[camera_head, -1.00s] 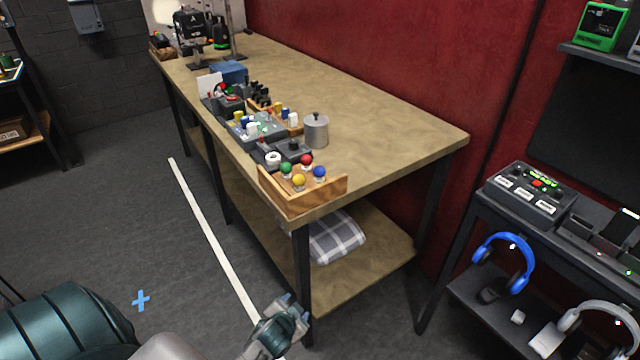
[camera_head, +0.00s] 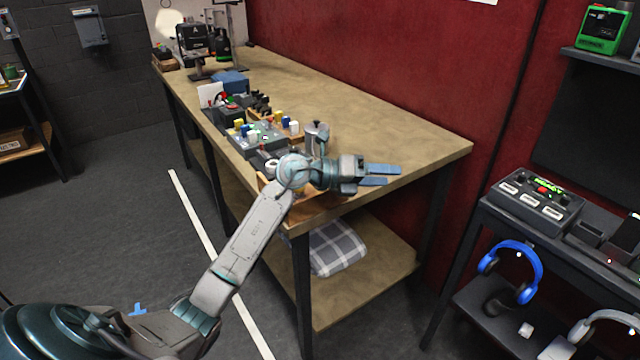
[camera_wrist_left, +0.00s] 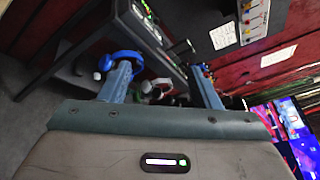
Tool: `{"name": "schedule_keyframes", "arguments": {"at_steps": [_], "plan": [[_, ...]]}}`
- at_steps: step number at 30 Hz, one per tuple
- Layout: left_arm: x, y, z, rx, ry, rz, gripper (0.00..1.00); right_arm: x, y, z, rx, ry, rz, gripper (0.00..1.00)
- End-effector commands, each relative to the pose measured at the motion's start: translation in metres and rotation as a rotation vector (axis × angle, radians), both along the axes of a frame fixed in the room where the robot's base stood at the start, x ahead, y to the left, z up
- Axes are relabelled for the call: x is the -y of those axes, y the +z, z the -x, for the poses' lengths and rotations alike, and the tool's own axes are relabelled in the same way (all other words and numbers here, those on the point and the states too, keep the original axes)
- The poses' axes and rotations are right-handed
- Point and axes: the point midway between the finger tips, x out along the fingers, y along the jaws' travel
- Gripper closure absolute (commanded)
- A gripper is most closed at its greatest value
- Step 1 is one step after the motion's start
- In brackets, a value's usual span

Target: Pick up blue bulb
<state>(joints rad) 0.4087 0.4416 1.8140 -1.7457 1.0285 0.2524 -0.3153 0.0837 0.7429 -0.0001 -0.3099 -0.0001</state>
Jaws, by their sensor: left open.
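The blue bulb is not visible now; my left arm covers the part of the wooden bulb tray (camera_head: 318,212) where the bulbs sit. My left gripper (camera_head: 388,175) is over the front right end of the workbench (camera_head: 405,120), pointing right, past the tray. Its blue fingers are apart with nothing between them. In the left wrist view, the open fingers (camera_wrist_left: 161,68) face the side shelf, and no bulb shows there. My right gripper is not in view.
A metal canister (camera_head: 317,135) stands behind my gripper. Button boxes (camera_head: 262,138) line the bench's left edge. A dark shelf with a button panel (camera_head: 540,198) and blue headphones (camera_head: 525,262) stands at the right. The bench's back right is clear.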

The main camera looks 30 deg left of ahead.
Motion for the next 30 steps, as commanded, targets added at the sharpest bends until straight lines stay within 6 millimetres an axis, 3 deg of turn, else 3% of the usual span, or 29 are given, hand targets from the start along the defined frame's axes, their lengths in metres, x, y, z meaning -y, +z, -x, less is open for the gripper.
{"name": "schedule_keyframes", "arguments": {"at_steps": [6, 12, 15, 19, 23, 30], "plan": [[-0.085, -0.009, -0.02, -0.249, 0.07, -0.526, 0.43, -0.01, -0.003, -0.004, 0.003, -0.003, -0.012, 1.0], [-0.162, 0.005, -0.009, -0.503, 0.208, -0.775, 0.43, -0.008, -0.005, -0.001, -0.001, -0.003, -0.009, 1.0], [-0.183, 0.012, -0.001, -0.584, 0.254, -0.824, 0.43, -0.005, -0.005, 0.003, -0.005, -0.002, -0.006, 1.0], [-0.193, 0.009, 0.001, -0.631, 0.277, -0.848, 0.43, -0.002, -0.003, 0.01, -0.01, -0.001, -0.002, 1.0], [-0.191, -0.01, -0.006, -0.637, 0.277, -0.85, 0.43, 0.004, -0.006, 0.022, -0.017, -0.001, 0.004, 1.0], [-0.188, -0.035, -0.017, -0.633, 0.277, -0.85, 0.43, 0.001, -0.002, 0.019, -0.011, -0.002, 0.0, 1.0]]}}
